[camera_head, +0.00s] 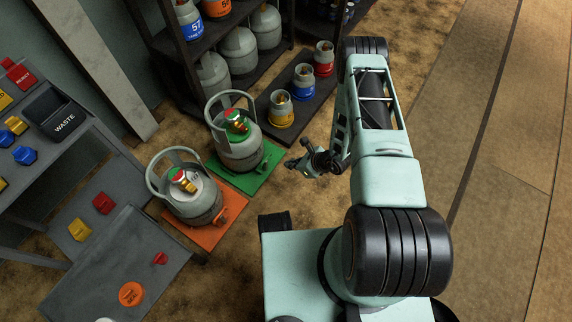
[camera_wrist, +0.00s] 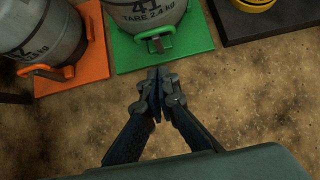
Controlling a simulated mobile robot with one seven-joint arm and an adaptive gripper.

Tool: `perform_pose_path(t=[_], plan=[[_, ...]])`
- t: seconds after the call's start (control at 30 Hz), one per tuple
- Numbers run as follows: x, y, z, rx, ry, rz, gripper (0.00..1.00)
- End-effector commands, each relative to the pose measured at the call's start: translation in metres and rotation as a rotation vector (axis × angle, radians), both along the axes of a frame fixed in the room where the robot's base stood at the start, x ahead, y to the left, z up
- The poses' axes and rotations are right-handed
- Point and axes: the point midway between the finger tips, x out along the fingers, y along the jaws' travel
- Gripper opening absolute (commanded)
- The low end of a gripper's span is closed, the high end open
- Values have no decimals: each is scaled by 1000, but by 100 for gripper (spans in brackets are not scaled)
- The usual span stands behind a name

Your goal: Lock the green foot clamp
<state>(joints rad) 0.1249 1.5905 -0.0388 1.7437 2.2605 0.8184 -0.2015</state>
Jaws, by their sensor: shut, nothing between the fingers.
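The green foot clamp (camera_wrist: 158,44) is at the front edge of the green scale (camera_wrist: 195,42), at the foot of a grey gas cylinder (camera_wrist: 155,14). It has a green loop and a grey metal piece; whether it is locked I cannot tell. The green scale (camera_head: 258,177) and its cylinder (camera_head: 238,147) also show in the head view, where the clamp is small. My gripper (camera_wrist: 160,75) is shut and empty, just short of the clamp and pointing at it, apparently not touching. In the head view my gripper (camera_head: 293,166) is right of the green scale.
An orange scale (camera_head: 230,206) with another cylinder (camera_head: 190,198) and an orange clamp (camera_wrist: 46,71) stands close on the left. A dark platform (camera_head: 310,108) with small cylinders lies behind. A grey bench (camera_head: 110,185) stands at left. Brown floor is clear in front of the scales.

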Motion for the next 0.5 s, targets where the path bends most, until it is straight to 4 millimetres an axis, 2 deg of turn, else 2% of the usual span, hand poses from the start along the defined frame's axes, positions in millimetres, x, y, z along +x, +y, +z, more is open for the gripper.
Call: perform_pose_path(t=[0.03, 0.33, 0.5], plan=[[3, 7, -14, 0, 0, 4, 0], [28, 38, -64, 0, 0, 4, 0], [45, 58, -64, 1, -1, 4, 0]])
